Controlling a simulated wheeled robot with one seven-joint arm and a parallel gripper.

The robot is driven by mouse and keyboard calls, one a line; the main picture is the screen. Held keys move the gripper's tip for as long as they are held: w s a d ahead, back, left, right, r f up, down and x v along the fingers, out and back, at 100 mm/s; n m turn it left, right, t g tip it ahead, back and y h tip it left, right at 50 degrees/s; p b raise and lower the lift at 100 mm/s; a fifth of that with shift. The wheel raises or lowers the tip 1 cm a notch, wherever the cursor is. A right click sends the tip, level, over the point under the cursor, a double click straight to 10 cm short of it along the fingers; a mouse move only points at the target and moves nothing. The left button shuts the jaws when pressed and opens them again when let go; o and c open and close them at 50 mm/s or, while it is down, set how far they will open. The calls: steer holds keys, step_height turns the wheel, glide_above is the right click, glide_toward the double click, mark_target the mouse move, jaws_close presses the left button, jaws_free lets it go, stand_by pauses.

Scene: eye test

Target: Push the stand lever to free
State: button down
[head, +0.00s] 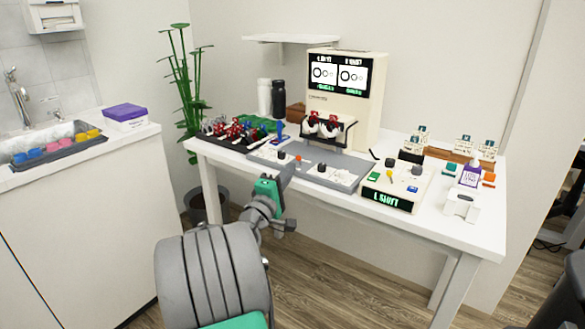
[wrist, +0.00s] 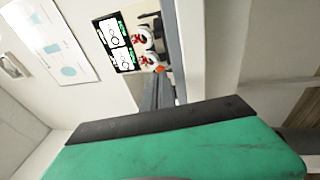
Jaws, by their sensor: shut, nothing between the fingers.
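The eye-test stand has a grey base (head: 340,168) on the white table, with dark knobs and a small orange-red knob (head: 298,158) near its front left. An orange tip also shows in the wrist view (wrist: 160,69), just beyond my fingers. I cannot tell for sure which part is the stand lever, nor read its setting. My gripper (head: 289,169) is shut and empty at the front edge of the base, close to the orange-red knob; contact cannot be told. In the wrist view my gripper (wrist: 158,82) points toward the stand.
A cream machine with a chart screen (head: 340,75) rises behind the base. A control box (head: 394,187) with buttons and a lit display stands to the right. A tray of red and blue items (head: 228,132) lies left. The floor before the table is clear.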

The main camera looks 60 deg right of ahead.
mark_target(298, 158)
steer(key=shift+d+r, duration=0.15)
steer(key=shift+d, duration=0.6)
steer(key=shift+d+r, duration=0.1)
steer(key=shift+d, duration=0.6)
steer(key=shift+r, duration=0.1)
steer(key=shift+r+p, duration=0.3)
steer(key=shift+p, duration=0.6)
steer(key=shift+f+y, duration=0.15)
steer(key=shift+y, duration=0.15)
steer(key=shift+p, duration=0.3)
